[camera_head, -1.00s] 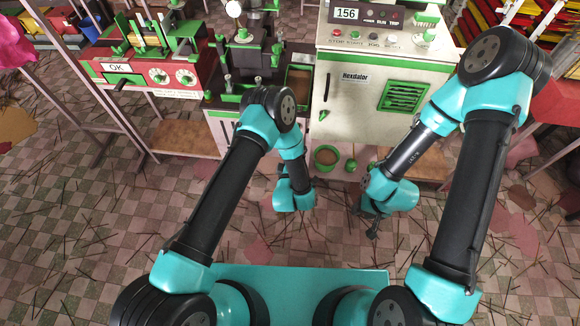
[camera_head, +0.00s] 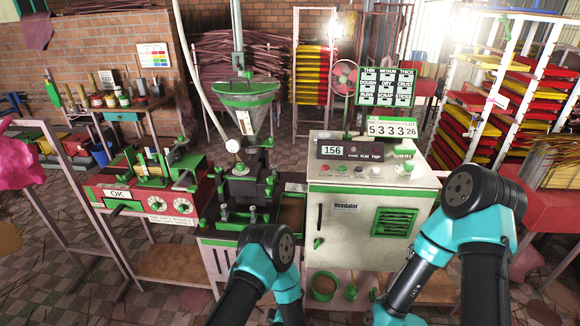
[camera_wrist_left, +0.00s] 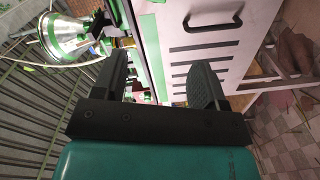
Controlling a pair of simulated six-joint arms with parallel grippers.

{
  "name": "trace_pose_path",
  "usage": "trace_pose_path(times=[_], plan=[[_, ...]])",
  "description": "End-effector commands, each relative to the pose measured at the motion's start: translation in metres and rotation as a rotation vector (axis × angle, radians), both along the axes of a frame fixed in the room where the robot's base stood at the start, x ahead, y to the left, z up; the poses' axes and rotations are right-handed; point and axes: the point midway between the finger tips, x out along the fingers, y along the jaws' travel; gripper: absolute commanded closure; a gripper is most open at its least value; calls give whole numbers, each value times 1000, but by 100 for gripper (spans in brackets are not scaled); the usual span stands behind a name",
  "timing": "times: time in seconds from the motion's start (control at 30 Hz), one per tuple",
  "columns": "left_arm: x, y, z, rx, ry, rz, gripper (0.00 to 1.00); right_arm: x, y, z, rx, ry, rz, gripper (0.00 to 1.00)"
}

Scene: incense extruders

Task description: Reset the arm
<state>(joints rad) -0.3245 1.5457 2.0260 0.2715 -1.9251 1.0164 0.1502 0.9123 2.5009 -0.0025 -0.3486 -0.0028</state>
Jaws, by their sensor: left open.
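My left arm shows at the bottom centre of the head view, but its gripper is below the frame there. In the left wrist view my left gripper (camera_wrist_left: 160,85) is open, with two black fingers apart and nothing between them. Beyond the fingers is the white cabinet (camera_wrist_left: 205,40) with dark slots and a handle. My right arm comes up on the right of the head view, and its gripper is out of frame. The cabinet (camera_head: 354,240) stands ahead of my arms, with a 156 display on top.
A green-topped hopper extruder (camera_head: 245,100) stands left of the cabinet. A red machine marked OK (camera_head: 150,195) is further left. Racks of red and yellow trays (camera_head: 490,100) stand at the right. A pink-framed stand (camera_head: 75,215) is at the left edge.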

Motion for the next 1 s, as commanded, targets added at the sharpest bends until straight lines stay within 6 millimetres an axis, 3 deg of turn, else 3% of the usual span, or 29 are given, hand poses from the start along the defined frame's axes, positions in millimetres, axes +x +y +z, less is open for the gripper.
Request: trace_pose_path(times=[0.27,0.47,0.77,1.0], plan=[[9,43,-7,173,260,-53,34,0,0,0,0,0,0,57],[-7,84,-13,333,506,-173,34,0,0,0,0,0,0,57],[-67,142,-7,522,822,-460,34,0,0,0,0,0,0,57],[-138,182,14,614,1007,-760,34,0,0,0,0,0,0,57]])
